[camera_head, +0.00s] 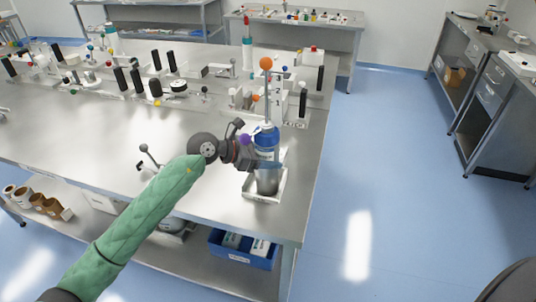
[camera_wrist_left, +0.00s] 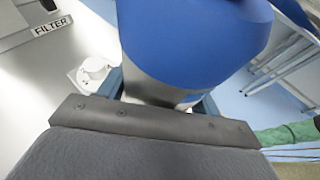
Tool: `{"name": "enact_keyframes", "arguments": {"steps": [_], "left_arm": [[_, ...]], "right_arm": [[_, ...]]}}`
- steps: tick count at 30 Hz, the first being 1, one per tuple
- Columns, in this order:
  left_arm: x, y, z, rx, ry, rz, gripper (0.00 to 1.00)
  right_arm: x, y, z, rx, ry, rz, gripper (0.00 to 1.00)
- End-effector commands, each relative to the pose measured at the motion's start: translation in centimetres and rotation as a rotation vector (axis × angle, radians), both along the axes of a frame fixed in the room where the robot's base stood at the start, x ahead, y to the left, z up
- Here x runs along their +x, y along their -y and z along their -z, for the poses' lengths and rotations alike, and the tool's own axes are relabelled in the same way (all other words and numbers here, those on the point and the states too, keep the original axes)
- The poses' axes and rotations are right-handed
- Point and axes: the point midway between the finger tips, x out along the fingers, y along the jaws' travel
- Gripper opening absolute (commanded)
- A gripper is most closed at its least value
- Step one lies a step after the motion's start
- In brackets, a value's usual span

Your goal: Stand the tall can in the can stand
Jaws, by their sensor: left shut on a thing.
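The tall can (camera_head: 267,138) is blue above and silver below and looks upright. My left gripper (camera_head: 262,158), at the end of the green-sleeved arm, is shut around its side. In the left wrist view the can (camera_wrist_left: 195,40) fills the upper middle, between the gripper's fingers. The can stand (camera_head: 260,198) is a pale, square, low-walled holder near the table's front right corner. The can's silver lower end shows within the stand's outline; I cannot tell whether it rests on the stand's floor. My right gripper is not in view.
Behind the can stand a post with an orange ball (camera_head: 266,63) and black-handled fixtures (camera_head: 303,103). A lever with a ball knob (camera_head: 144,149) is left of my gripper. A blue bin (camera_head: 243,250) is on the lower shelf. The table's (camera_head: 90,145) middle left is mostly clear.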

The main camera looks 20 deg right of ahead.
Motion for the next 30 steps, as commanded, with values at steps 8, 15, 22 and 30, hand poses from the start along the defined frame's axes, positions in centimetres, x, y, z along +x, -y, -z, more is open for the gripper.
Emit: {"name": "enact_keyframes", "arguments": {"steps": [8, 15, 22, 30], "left_arm": [[0.00, 0.02, 0.06, -0.001, 0.001, 0.000, 0.18], [-0.01, 0.01, 0.23, 0.000, 0.000, 0.000, 0.78], [-0.01, 0.01, 0.23, 0.000, 0.000, 0.000, 0.86], [-0.01, 0.01, 0.00, 0.000, 0.000, 0.000, 0.86]], "right_arm": [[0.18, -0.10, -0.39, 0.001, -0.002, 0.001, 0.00], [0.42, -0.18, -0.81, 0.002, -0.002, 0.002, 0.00], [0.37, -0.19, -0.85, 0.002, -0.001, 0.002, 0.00], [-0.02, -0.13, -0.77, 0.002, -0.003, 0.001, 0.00]]}}
